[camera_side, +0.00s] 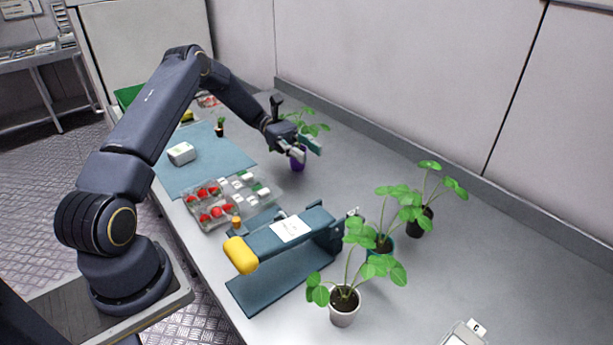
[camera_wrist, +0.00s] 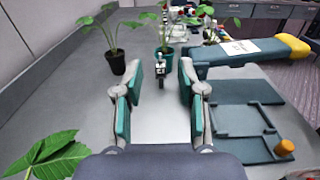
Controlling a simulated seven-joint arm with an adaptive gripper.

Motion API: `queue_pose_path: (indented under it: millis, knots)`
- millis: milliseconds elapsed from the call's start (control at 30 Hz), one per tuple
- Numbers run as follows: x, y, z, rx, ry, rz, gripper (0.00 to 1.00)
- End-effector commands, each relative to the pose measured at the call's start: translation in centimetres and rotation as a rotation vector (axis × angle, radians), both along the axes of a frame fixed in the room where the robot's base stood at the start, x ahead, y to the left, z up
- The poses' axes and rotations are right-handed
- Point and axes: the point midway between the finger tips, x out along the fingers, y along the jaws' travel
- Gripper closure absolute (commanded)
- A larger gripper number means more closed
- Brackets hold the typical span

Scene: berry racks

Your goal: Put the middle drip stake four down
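A small dark piece (camera_side: 353,213) also shows by the end of the teal block in the side view. No drip stake is clearly made out in either view.
A teal block with a yellow end (camera_side: 241,256) lies on the bench. Clear trays (camera_side: 212,224) hold strawberries. A white box (camera_side: 181,154) sits on a blue mat (camera_side: 225,165).

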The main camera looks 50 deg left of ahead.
Motion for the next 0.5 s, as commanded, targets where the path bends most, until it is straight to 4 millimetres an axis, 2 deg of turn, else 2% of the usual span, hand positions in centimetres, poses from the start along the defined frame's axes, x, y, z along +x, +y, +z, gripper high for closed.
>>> queue_pose_path:
  millis: [33, 100, 200, 367, 500]
  knots:
    - [0.0, 0.0, -2.6, -0.003, 0.005, 0.0, 0.6]
    - [0.0, 0.0, -5.2, 0.0, 0.003, -0.001, 0.6]
    - [0.0, -0.1, -7.2, 0.002, 0.0, -0.001, 0.6]
    - [0.0, -1.8, -7.8, 0.002, -0.002, -0.003, 0.6]
    - [0.0, -5.1, -7.7, 0.002, -0.001, -0.006, 0.6]
